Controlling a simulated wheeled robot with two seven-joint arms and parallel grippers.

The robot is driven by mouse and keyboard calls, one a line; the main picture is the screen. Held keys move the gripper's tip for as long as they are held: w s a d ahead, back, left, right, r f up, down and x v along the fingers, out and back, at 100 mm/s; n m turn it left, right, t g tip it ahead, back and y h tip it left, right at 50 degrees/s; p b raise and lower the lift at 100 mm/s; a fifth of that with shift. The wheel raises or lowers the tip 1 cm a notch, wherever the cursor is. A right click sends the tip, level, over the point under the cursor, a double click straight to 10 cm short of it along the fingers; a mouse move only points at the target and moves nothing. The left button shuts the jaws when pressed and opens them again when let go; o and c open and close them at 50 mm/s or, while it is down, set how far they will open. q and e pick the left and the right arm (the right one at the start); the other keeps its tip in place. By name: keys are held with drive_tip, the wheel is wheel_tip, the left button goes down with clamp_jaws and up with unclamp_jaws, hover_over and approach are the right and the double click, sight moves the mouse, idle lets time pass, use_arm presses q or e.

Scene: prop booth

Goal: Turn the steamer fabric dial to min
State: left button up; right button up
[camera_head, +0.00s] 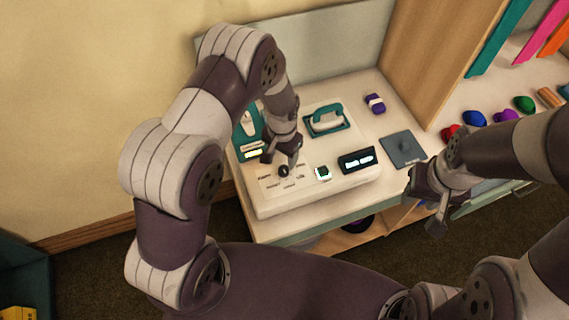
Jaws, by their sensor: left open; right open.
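The dial is partly hidden by the fingers. My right gripper (424,205) is open and empty, in front of the table's right side.
A lit green button (323,173) and a dark display (357,160) are right of the dial. A grey plate (402,148) and a purple roll (375,103) lie further right. A wooden panel (420,60) and a shelf of coloured items (475,118) stand beyond.

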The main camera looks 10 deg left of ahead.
sight(283, 169)
use_arm(q)
drive_tip(key=f, duration=0.2)
drive_tip(key=f+p, duration=0.1)
drive_tip(key=f, duration=0.3)
drive_tip(key=shift+d, duration=0.25)
drive_tip(key=shift+w+a+f, duration=0.1)
drive_tip(key=shift+a+f, duration=0.05)
drive_tip(key=shift+f, duration=0.35)
drive_tip(key=c, duration=1)
